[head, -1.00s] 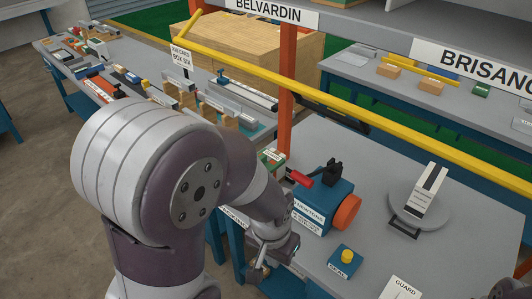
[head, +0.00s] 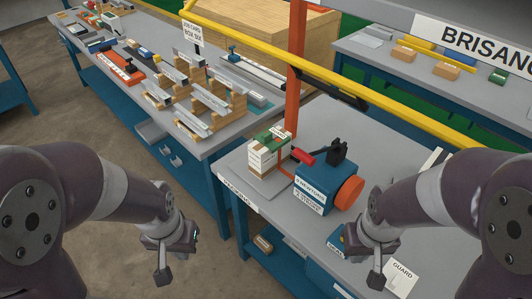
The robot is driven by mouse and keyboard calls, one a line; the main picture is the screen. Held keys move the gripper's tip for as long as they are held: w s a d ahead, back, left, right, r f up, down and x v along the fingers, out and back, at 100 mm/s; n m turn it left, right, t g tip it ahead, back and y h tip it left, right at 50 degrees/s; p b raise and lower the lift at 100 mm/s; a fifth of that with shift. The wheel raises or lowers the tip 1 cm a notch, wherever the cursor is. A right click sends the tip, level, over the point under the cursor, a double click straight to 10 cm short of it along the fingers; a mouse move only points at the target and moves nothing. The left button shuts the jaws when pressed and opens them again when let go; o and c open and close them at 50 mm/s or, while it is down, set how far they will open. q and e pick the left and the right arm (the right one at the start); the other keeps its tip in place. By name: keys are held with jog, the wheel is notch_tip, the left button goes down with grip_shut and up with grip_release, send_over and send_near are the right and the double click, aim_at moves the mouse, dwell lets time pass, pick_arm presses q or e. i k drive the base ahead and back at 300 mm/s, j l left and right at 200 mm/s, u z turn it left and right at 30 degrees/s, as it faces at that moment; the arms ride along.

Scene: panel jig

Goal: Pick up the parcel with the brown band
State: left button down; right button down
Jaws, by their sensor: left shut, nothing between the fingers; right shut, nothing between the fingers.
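A small stack of white-and-tan boxes with a green top (head: 264,152) stands at the near left corner of the right-hand bench. A small brown box (head: 263,244) lies on the shelf under that bench; its markings are too small to tell. My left gripper (head: 164,279) is shut and empty, over the floor left of the bench. My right gripper (head: 377,280) is shut and empty, in front of the bench's right part, near the guard card.
A blue machine with an orange wheel (head: 325,187) stands beside the box stack. A yellow rail (head: 355,93) crosses above the bench, with an orange post (head: 296,70). A long bench at the left holds wooden racks (head: 212,112). Tan blocks (head: 404,54) lie on the far bench.

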aim_at(262, 163)
jog(key=i+j+u, duration=0.2)
jog(key=j+u, duration=0.2)
jog(key=i+j+u, duration=0.2)
jog(key=u, duration=0.15)
jog(key=i+j+u, duration=0.25)
jog(key=u, duration=0.15)
jog(key=i+j+z, duration=0.2)
jog(key=i+z, duration=0.15)
jog(key=i+j+z, duration=0.3)
jog(key=i, duration=0.25)
jog(key=z, duration=0.45)
jog(key=i+z, duration=0.15)
jog(key=z, duration=0.3)
jog(key=j+z, duration=0.1)
jog(key=z, duration=0.3)
jog(key=i+z, duration=0.1)
jog(key=z, duration=0.35)
jog(key=j+z, duration=0.15)
jog(key=z, duration=0.3)
jog(key=i+j+z, duration=0.1)
jog(key=z, duration=0.35)
jog(key=i+j+z, duration=0.15)
jog(key=z, duration=0.3)
